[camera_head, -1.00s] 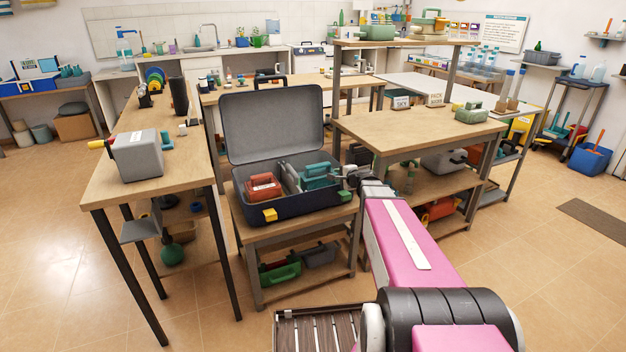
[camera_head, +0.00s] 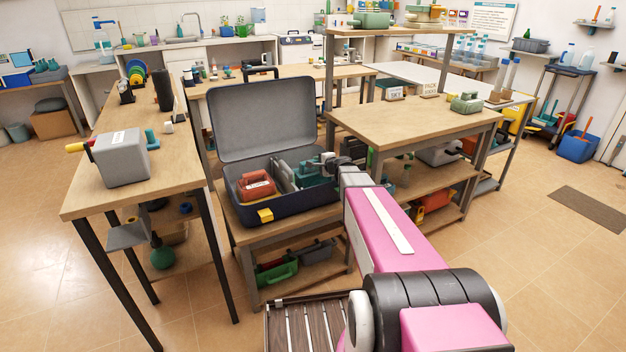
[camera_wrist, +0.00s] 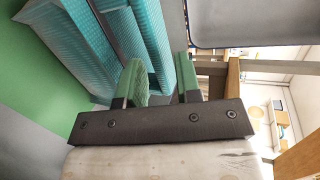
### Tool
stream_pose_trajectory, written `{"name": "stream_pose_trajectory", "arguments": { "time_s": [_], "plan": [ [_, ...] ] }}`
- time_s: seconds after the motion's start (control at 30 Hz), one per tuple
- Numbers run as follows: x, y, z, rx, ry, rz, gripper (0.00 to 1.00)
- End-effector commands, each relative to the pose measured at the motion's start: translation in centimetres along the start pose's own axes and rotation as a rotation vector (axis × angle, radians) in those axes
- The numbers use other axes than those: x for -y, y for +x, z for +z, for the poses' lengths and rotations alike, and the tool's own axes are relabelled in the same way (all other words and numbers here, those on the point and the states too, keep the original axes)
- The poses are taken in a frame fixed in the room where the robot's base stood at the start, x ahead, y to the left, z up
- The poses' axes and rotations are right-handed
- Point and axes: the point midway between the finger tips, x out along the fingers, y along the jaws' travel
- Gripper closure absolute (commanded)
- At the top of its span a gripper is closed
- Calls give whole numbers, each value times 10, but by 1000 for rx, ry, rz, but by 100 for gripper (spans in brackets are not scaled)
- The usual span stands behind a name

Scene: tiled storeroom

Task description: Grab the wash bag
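A teal bag-like item (camera_head: 314,170) lies in the right part of an open dark suitcase (camera_head: 290,204); I cannot tell for sure that it is the wash bag. In the wrist view its textured teal surface (camera_wrist: 75,45) fills the upper left, with a raised teal band beside my fingers. My gripper (camera_wrist: 160,72) is open, its two green-padded fingers apart. The band passes behind the left finger and shows partly between the fingers; I cannot tell whether they touch. In the head view my gripper (camera_head: 334,163) is at the suitcase's right side, partly hiding the teal item.
A red case (camera_head: 256,185) and a grey divider-like piece lie left of the teal item. The suitcase lid (camera_head: 262,120) stands up behind. A wooden table (camera_head: 415,120) stands close on the right, another (camera_head: 150,180) on the left. Open tiled floor lies at right.

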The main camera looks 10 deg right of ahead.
Motion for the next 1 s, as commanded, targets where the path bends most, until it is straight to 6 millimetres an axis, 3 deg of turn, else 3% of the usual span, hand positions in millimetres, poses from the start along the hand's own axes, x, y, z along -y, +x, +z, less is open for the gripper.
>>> {"name": "stream_pose_trajectory", "arguments": {
  "time_s": [0.4,0.67,0.77,1.0],
  "plan": [
    [0,50,-1,1,0,0,69],
    [0,52,0,0,0,0,69],
    [0,52,0,0,0,0,98],
    [0,52,0,0,3,0,100]
  ]
}}
